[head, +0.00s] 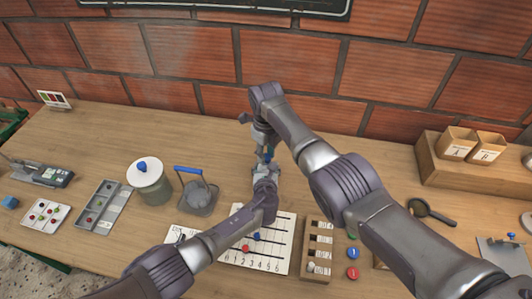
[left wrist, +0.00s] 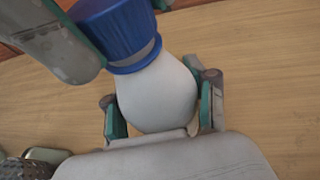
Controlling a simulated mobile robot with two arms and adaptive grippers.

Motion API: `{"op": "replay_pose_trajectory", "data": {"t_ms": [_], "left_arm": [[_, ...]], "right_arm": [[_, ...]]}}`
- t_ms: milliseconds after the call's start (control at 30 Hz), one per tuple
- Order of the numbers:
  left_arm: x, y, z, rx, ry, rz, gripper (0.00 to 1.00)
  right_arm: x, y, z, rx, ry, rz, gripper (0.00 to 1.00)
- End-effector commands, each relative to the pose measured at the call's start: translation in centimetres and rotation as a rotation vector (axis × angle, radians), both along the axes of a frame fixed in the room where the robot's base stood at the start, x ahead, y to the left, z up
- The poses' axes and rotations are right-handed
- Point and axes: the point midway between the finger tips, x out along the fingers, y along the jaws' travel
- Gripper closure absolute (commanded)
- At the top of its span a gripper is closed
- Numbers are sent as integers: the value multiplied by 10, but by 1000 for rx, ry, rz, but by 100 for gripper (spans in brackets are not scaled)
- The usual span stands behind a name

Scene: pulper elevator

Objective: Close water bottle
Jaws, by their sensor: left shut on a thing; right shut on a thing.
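The white water bottle (left wrist: 158,95) fills the middle of the left wrist view, with its blue cap (left wrist: 112,25) at its neck. I cannot tell how tightly the cap sits. My left gripper (left wrist: 160,112) is shut on the bottle's body, one green-padded finger on each side. My right gripper (left wrist: 112,22) is shut on the cap, with a finger at each side of it. In the head view, my right gripper (head: 264,143) is above my left gripper (head: 265,172). The bottle is mostly hidden between them there.
A magnifying glass (head: 420,207) and wooden boxes (head: 458,143) stand right. The table's back is mostly clear.

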Motion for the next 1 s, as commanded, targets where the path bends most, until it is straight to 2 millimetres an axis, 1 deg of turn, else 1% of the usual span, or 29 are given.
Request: {"op": "replay_pose_trajectory", "data": {"t_ms": [233, 267, 300, 400, 700, 767, 1000], "left_arm": [[0, 1, -1, 1, 2, 2, 100], [0, 1, -1, 1, 2, 2, 100], [0, 1, -1, 1, 2, 2, 100], [0, 1, -1, 1, 2, 2, 100], [0, 1, -1, 1, 2, 2, 100], [0, 1, -1, 1, 2, 2, 100], [0, 1, -1, 1, 2, 2, 100]], "right_arm": [[1, -1, 1, -1, -1, -2, 81], [1, -1, 1, -1, -1, -1, 67], [1, -1, 1, -1, -1, -1, 61], [1, 0, 1, -1, -1, 0, 46], [0, 0, 2, 0, -1, 1, 46], [1, 1, 7, 2, -4, 2, 46], [1, 0, 38, 1, -3, 2, 46]]}}
